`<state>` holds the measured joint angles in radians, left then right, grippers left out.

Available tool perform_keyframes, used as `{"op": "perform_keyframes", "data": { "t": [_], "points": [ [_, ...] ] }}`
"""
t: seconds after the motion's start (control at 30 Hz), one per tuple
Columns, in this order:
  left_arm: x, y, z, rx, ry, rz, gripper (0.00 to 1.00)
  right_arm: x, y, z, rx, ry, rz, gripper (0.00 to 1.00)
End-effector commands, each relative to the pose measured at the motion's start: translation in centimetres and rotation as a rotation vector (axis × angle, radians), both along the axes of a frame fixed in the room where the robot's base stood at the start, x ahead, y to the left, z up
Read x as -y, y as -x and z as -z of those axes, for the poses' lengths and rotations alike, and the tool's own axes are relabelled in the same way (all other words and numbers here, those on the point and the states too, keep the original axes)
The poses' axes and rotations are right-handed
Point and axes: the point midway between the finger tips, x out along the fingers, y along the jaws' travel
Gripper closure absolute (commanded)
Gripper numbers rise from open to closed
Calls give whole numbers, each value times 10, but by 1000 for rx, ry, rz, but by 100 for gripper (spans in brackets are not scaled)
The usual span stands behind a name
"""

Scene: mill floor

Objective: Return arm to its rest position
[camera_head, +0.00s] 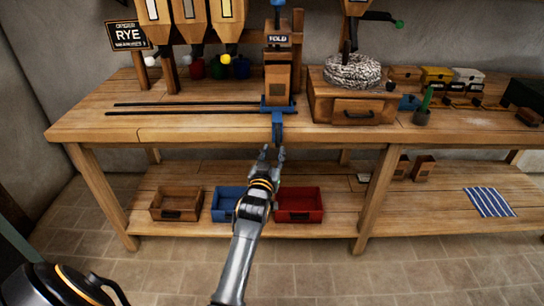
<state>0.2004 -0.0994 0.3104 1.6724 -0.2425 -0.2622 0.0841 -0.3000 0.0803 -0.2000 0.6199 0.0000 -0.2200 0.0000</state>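My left arm reaches up from the bottom of the view. Its gripper (272,154) is just in front of the bench's front edge, below a blue handle (277,127) that hangs over that edge. Its two fingers stand apart with a small gap and nothing shows between them. I cannot tell whether the fingertips touch the handle. The handle sits under a wooden unit labelled FOLD (278,76) on the bench top. My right gripper is not in the view.
The wooden bench (200,124) carries hoppers, a millstone box (345,106) and small bins. Its lower shelf holds a brown tray (176,203), a blue tray (222,204), a red tray (299,205) and a striped cloth (488,202). The tiled floor (400,268) in front is clear.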

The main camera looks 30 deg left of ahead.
Motion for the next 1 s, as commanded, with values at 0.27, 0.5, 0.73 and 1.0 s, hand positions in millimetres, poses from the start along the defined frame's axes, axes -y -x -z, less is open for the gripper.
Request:
{"op": "perform_keyframes", "data": {
  "t": [0.27, 0.5, 0.73, 1.0],
  "points": [
    [4, 11, -1, 1, 1, 1, 64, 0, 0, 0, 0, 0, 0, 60],
    [4, 10, 0, 0, 1, 1, 64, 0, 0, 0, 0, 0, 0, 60],
    [5, 10, 2, -5, 1, 3, 64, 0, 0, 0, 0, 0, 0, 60],
    [47, 19, 116, -228, 25, 106, 64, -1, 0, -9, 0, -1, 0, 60]
  ]
}}
